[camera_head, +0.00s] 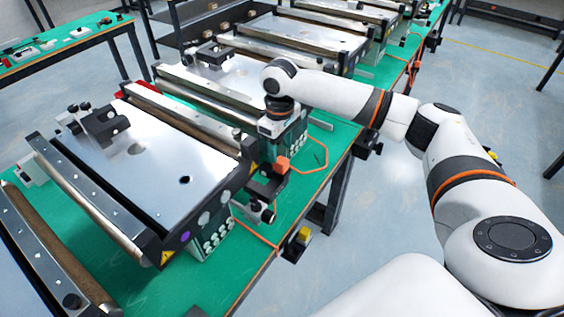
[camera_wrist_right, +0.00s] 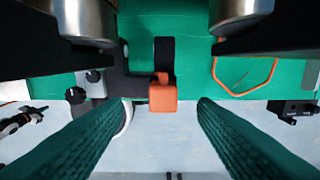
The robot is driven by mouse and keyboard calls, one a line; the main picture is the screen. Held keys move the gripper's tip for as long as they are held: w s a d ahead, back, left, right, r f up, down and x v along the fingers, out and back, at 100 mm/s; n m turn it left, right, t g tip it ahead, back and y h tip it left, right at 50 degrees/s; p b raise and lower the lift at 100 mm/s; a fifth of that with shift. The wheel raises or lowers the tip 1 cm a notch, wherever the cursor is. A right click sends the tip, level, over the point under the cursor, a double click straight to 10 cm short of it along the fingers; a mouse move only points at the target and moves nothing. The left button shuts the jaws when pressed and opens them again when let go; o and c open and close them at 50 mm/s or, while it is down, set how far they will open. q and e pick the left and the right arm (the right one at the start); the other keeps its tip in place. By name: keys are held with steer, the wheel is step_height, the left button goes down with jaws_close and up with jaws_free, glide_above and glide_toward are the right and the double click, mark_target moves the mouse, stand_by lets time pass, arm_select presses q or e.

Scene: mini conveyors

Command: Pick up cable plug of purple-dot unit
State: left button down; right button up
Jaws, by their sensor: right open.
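The purple-dot unit is the nearest mini conveyor, with a silver top (camera_head: 150,160) and a purple dot (camera_head: 186,237) on its dark end face. An orange block, which looks like the cable plug (camera_head: 283,165), sits on a black holder by the unit's right corner. In the right wrist view the orange plug (camera_wrist_right: 163,97) lies between my right gripper's (camera_wrist_right: 163,104) two green ribbed fingers, with a gap on each side. The right gripper is open and empty. Its fingers are hard to make out in the head view. My left gripper is not in view.
More conveyors (camera_head: 305,35) stand in a row behind on the green table (camera_head: 205,280). An orange cable (camera_head: 257,238) hangs near the table's front edge, by a yellow-and-black part (camera_head: 303,236). Another orange cable loop (camera_wrist_right: 245,92) lies right of the plug. Open floor (camera_head: 350,230) lies right of the table.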

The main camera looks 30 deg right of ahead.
mark_target(282, 160)
steer(key=f, duration=0.1)
steer(key=f+p, duration=0.1)
steer(key=f, duration=0.1)
steer(key=shift+s+d+f+p, duration=0.1)
steer(key=shift+d+f+p, duration=0.15)
steer(key=shift+f+p, duration=0.1)
step_height(282, 160, down, 2)
steer(key=shift+f, duration=0.2)
steer(key=c, duration=1)
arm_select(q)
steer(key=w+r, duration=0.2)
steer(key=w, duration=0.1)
arm_select(e)
steer(key=shift+c, duration=0.4)
